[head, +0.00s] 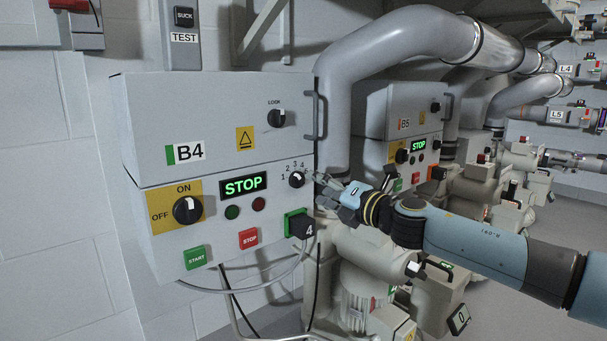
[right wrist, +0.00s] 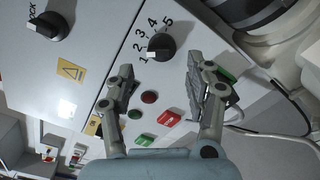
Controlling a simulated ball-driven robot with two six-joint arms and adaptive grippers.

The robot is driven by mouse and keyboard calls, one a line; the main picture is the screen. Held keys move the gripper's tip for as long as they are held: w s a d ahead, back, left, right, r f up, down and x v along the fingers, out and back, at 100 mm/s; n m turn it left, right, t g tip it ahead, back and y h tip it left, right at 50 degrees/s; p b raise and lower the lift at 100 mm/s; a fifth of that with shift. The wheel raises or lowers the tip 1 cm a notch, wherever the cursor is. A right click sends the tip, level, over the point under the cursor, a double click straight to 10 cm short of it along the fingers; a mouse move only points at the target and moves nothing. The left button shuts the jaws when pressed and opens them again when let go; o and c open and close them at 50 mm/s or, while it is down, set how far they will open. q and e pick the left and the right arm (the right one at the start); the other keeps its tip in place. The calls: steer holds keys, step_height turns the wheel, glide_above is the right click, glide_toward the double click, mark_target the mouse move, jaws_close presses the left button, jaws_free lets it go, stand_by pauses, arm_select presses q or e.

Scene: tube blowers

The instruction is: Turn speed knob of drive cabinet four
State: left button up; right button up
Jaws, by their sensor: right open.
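Drive cabinet four is the grey box labelled B4 (head: 190,152), with a green STOP display (head: 243,186). Its speed knob (head: 297,180) is black, on the lower right of the front, under a number scale. In the right wrist view the knob (right wrist: 161,46) sits in full sight, and its white mark seems to be on the side of the 1. My right gripper (head: 317,179) is just right of the knob. In the right wrist view its open fingers (right wrist: 159,68) are spread below the knob with nothing between them. Contact with the knob is not visible. My left gripper is out of view.
Below the knob are a green connector with a black plug (head: 298,224), a red stop button (head: 249,239) and a green start button (head: 195,257). The ON/OFF switch (head: 187,210) is at left. A thick grey pipe (head: 332,130) rises beside the cabinet. Cabinet B5 (head: 385,110) stands behind.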

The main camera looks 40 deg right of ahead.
mark_target(301, 180)
steer(key=w, duration=0.1)
steer(key=w+p, duration=0.1)
steer(key=w, duration=0.1)
steer(key=w+p, duration=0.1)
steer(key=shift+w+a+r, duration=0.1)
steer(key=shift+w+a, duration=0.2)
steer(key=shift+w, duration=0.05)
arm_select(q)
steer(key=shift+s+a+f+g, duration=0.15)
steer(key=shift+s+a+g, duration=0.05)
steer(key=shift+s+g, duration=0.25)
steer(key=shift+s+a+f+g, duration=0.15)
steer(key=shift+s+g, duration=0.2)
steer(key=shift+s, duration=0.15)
arm_select(e)
steer(key=shift+w, duration=0.75)
steer(key=shift+c, duration=0.4)
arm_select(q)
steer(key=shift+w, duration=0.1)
arm_select(e)
steer(key=c, duration=0.9)
